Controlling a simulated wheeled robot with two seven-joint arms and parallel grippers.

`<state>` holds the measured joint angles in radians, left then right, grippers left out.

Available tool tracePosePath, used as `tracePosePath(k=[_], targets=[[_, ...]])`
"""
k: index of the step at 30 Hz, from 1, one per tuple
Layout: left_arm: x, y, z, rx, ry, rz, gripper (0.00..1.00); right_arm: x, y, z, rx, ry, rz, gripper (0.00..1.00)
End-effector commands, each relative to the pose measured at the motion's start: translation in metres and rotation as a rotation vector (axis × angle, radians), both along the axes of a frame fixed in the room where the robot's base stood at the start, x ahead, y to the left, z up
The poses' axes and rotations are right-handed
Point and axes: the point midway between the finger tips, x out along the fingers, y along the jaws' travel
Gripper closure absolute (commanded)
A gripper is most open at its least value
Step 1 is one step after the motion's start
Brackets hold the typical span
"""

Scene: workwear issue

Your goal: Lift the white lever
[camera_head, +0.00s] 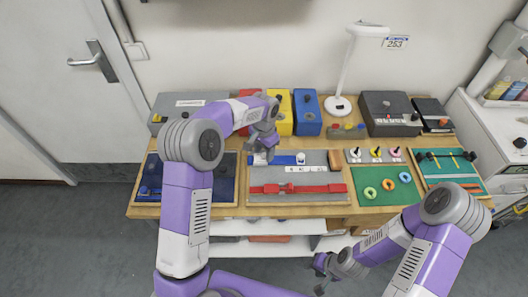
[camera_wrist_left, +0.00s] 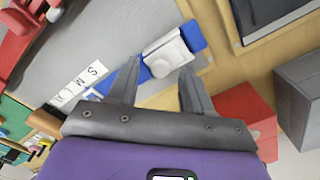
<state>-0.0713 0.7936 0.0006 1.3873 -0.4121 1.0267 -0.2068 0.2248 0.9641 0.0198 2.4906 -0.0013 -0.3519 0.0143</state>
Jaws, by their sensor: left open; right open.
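A white block-like piece, apparently the white lever (camera_wrist_left: 167,52), sits at one end of a blue strip (camera_wrist_left: 205,38) on a grey panel (camera_head: 325,176). In the head view the white lever (camera_head: 259,159) is partly hidden by my left gripper (camera_head: 263,147). In the left wrist view my left gripper (camera_wrist_left: 160,80) is open and empty, pointing down, with the white piece just beyond and between its fingertips; contact cannot be told. My right gripper (camera_head: 322,268) is open and empty, low in front of the table.
A small white knob (camera_head: 301,158) and a red slider (camera_head: 298,189) share the grey panel. A red box (camera_wrist_left: 245,110) stands close to my left fingers. Yellow (camera_head: 278,115) and blue (camera_head: 308,115) boxes and a white lamp (camera_head: 339,104) stand behind. A green board (camera_head: 384,184) lies right.

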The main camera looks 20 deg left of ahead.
Motion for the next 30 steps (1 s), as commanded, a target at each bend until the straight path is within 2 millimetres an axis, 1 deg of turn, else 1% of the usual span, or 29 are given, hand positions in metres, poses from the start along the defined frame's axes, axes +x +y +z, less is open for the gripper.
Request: tracePosePath(k=[3, 9, 11, 19, 26, 30], targets=[[-0.0001, 0.0003, -0.0040, 0.000, 0.000, 0.001, 0.50, -0.0001, 0.0001, -0.0006, 0.000, 0.000, 0.000, 0.57], [-0.0001, 0.0003, -0.0041, 0.000, 0.000, 0.001, 0.50, -0.0001, 0.0001, -0.0004, 0.000, 0.000, 0.000, 0.57], [-0.0001, 0.0003, -0.0041, 0.000, 0.000, 0.001, 0.58, -0.0001, 0.0001, -0.0005, 0.000, 0.000, 0.000, 0.57], [-0.0001, 0.0002, -0.0040, 0.000, 0.000, 0.000, 0.99, -0.0001, 0.0001, -0.0005, 0.000, 0.000, 0.000, 0.57], [-0.0003, 0.0011, -0.0038, -0.010, -0.003, 0.001, 1.00, -0.0001, 0.0000, -0.0008, 0.000, 0.000, 0.000, 0.57], [-0.0011, 0.0034, -0.0029, -0.046, -0.013, 0.003, 1.00, -0.0002, 0.0001, -0.0020, 0.000, 0.000, 0.000, 0.57]])
